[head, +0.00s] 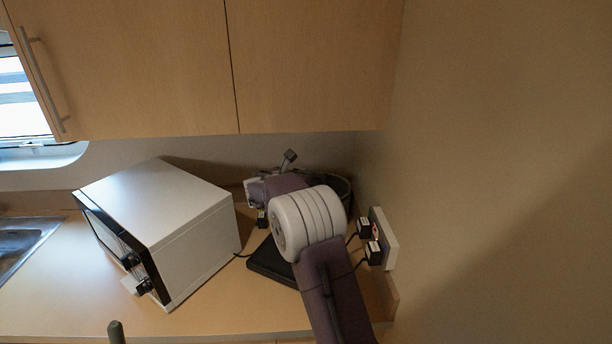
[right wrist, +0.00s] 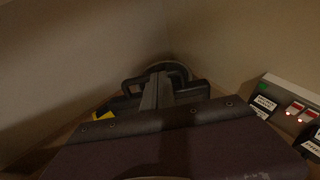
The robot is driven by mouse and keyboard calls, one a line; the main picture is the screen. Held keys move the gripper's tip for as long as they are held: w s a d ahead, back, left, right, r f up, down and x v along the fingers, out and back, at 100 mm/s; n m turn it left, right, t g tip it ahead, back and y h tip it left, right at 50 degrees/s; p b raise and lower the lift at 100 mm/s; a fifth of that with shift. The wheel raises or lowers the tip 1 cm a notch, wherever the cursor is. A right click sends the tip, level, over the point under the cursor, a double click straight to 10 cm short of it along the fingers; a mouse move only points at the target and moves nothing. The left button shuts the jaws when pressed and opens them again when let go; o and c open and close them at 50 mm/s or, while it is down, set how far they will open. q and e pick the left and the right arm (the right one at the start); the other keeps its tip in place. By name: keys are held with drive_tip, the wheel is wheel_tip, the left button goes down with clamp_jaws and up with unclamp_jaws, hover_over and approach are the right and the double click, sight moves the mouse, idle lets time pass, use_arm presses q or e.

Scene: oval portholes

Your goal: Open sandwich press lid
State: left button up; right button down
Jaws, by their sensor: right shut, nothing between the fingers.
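A flat black slab (head: 270,262), which looks like part of the sandwich press, lies on the counter in the corner, largely hidden by my right arm. A dark rounded rim (head: 343,188) shows behind the arm; I cannot tell whether it is the raised lid. My right gripper (head: 290,156) is at the back of the corner, beyond the slab, shut and empty. In the right wrist view, its closed fingers (right wrist: 157,90) point at a dark rounded object with loop-like sides (right wrist: 190,90). Contact cannot be made out. My left gripper is not clearly in view.
A white microwave (head: 165,215) stands left of the arm. Plugs (head: 373,252) with cords sit in a wall socket strip (head: 390,240) close to the arm's right. Wooden cupboards (head: 310,65) hang above.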

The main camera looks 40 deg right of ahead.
drive_tip(key=b+v, duration=0.1)
drive_tip(key=v, duration=0.7)
drive_tip(key=shift+s+a+b, duration=0.2)
drive_tip(key=shift+a+b, duration=0.15)
drive_tip(key=shift+b, duration=0.05)
drive_tip(key=shift+r, duration=0.1)
drive_tip(key=shift+r, duration=0.1)
